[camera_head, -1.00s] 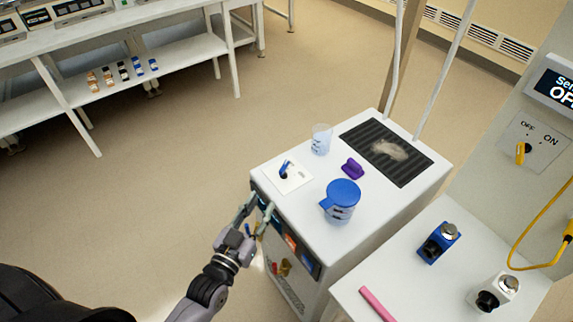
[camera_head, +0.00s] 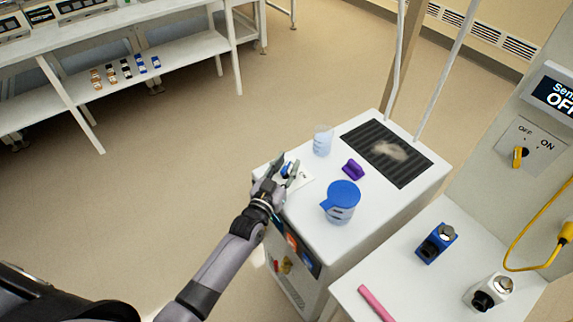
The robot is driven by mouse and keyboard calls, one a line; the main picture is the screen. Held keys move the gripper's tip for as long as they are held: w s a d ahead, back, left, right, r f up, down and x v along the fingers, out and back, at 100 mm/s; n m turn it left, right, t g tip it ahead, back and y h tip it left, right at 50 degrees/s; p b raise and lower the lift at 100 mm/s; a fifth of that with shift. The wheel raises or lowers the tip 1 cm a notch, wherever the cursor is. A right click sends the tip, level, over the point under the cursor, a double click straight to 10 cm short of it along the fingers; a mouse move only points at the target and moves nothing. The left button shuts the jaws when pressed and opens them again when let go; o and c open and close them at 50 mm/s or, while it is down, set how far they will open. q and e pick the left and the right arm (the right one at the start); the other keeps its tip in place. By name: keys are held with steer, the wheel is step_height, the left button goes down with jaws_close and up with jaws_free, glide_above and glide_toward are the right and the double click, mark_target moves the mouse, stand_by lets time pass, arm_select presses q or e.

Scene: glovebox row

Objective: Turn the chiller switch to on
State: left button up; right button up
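The white chiller cabinet (camera_head: 385,207) stands at centre right. On its top, a white plate (camera_head: 305,182) bears a rotary switch with a blue handle (camera_head: 287,170); its labels cannot be read. My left gripper (camera_head: 287,169) is over this plate, its fingers apart on either side of the blue handle. It hides much of the plate, and I cannot tell whether the fingers touch the handle. My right gripper is not in view.
On the cabinet are a clear beaker (camera_head: 323,140), a purple object (camera_head: 353,169), a blue-lidded jug (camera_head: 341,203) and a dark grille (camera_head: 385,152). A yellow-handled switch (camera_head: 518,157) marked OFF and ON is on the right panel, below a display (camera_head: 556,95) reading OFF.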

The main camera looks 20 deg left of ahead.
arm_select(q)
jaws_close()
stand_by(0.3)
stand_by(0.4)
steer(key=shift+f+m+h+b, duration=0.2)
steer(key=shift+m+h+b, duration=0.6)
steer(key=shift+h+b, duration=0.3)
steer(key=m+g+h+b, duration=0.2)
steer(key=m+h+b, duration=0.1)
steer(key=h+b, duration=0.1)
steer(key=shift+f+b, duration=0.1)
steer(key=shift+b, duration=0.3)
steer(key=shift+s+d+r+m+g+h+b, duration=0.1)
steer(key=shift+m+g+h+b, duration=0.3)
steer(key=shift+h+b, duration=0.15)
steer(key=shift+d+r+m+g+h+b, duration=0.1)
steer(key=shift+m+g+h+b, duration=0.2)
steer(key=shift+g+h+b, duration=0.2)
